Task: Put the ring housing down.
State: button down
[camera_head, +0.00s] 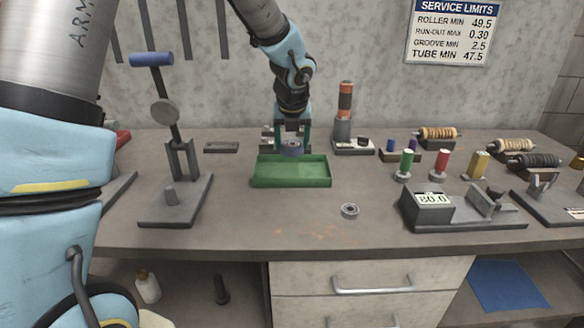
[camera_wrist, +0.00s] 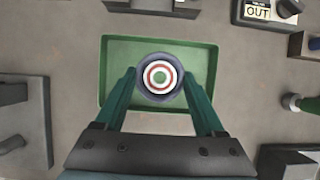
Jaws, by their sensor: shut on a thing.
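The ring housing is a dark blue-grey ring (camera_head: 291,148); in the wrist view (camera_wrist: 146,92) it shows with red, white and green circles inside. My gripper (camera_head: 291,140) is shut on it, with one green finger on each side in the wrist view (camera_wrist: 159,88). The ring is above the green tray (camera_head: 290,183), toward its back edge in the head view and over its middle in the wrist view. I cannot tell its exact height above the tray floor. The tray looks empty otherwise.
A press with a blue handle (camera_head: 152,59) stands to the left. A small bearing (camera_head: 350,211) lies in front of the tray. A gauge reading 80.0 (camera_head: 433,199) and coloured bobbins (camera_head: 439,163) are to the right. The front bench around the bearing is mostly clear.

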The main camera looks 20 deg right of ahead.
aim_at(292, 173)
jog(key=shift+f+b, duration=0.35)
jog(key=shift+f, duration=3)
jog(key=shift+f, duration=0.15)
grip_release()
jog(key=p+v, duration=0.1)
jog(key=v, duration=1.1)
